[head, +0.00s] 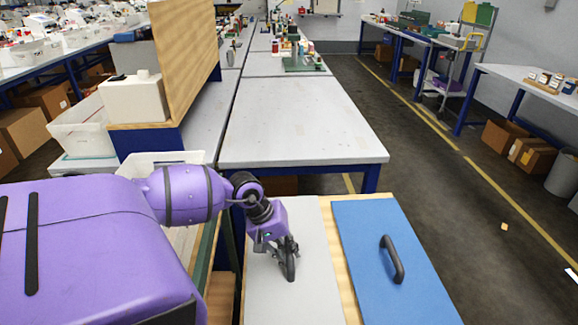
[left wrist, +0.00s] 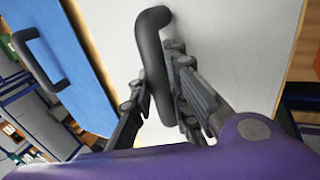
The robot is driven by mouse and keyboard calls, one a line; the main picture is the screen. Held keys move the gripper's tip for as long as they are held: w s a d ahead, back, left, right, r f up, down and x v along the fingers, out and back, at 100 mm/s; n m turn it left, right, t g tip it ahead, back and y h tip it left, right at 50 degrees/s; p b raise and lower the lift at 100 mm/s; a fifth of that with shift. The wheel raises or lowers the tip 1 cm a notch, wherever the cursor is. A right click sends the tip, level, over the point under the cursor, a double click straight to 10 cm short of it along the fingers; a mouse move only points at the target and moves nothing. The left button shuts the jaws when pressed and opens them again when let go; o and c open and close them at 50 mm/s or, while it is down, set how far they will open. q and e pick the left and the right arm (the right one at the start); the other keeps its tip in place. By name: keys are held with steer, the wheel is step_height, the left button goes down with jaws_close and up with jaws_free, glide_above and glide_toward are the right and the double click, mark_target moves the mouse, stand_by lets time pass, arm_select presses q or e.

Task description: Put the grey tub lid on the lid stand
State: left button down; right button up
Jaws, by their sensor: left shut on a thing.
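The grey lid (head: 310,290) is a flat light-grey panel at the bottom middle of the head view, lying on a pale wooden surface. It also fills much of the left wrist view (left wrist: 245,45). My left gripper (head: 288,268) is over it, and in the left wrist view its fingers (left wrist: 158,98) are shut on the lid's black bar handle (left wrist: 151,55). In the head view the gripper mostly hides this handle. I cannot pick out the lid stand with certainty. My right gripper is out of view.
A blue lid (head: 365,245) with a black handle (head: 392,260) lies right beside the grey one. Beyond is a grey-topped table (head: 300,125), largely bare at its near end. A tall wooden board (head: 185,60) and a white container (head: 135,98) stand left. Open floor lies right.

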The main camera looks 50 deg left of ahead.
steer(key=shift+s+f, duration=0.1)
arm_select(q)
steer(key=c, duration=2.1)
jaws_free()
steer(key=shift+f, duration=0.15)
steer(key=o, duration=0.4)
steer(key=shift+o, duration=0.2)
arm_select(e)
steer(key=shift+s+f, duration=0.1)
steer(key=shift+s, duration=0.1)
arm_select(q)
steer(key=shift+r, duration=0.25)
steer(key=p+v, duration=0.2)
steer(key=v, duration=1)
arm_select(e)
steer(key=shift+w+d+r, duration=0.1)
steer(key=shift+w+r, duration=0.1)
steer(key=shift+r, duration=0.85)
